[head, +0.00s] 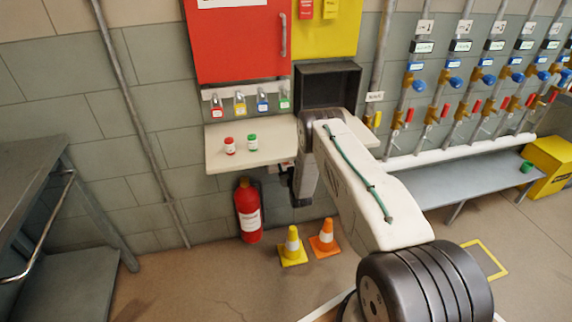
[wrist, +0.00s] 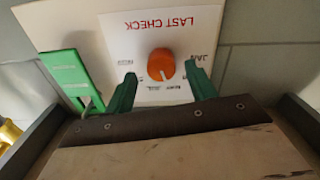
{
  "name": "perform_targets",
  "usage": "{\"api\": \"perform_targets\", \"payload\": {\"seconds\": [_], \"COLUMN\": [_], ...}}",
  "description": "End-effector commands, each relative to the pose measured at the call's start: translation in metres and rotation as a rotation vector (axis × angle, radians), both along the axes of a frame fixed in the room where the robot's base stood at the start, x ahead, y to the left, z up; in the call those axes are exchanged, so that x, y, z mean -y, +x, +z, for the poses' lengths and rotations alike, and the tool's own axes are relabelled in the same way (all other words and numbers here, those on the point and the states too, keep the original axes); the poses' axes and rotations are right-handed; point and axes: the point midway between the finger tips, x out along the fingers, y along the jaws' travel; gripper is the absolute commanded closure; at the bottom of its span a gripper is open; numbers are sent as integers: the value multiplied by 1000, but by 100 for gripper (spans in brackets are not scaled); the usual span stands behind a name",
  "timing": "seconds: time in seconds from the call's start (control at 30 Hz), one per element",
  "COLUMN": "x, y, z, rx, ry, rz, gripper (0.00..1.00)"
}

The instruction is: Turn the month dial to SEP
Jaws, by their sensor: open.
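The month dial (wrist: 161,63) is a round orange knob on a white card (wrist: 130,22) headed LAST CHECK in red, in the wrist view. A pale mark shows on its lower edge, toward the bottom of the picture. JAN reads at its right; the other month labels are too small or blurred to read surely. My gripper (wrist: 160,74) is open, its two green fingers on either side of the dial and slightly below it, with visible gaps and nothing held. In the head view the dial does not show, and my arm covers part of the wall there.
A green hinged piece (wrist: 68,70) stands left of the card. A fire extinguisher (head: 248,212), a yellow cone (head: 292,245) and an orange cone (head: 326,238) stand below.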

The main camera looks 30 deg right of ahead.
Motion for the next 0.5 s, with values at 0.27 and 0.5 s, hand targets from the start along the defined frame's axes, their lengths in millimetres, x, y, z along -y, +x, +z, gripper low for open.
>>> {"api": "perform_targets", "payload": {"seconds": [0.27,0.5], "x": [2,0], "y": [15,16], "z": [0,0], "rx": [-1,-2], "ry": [0,1], "rz": [3,5], "gripper": [44,64]}}
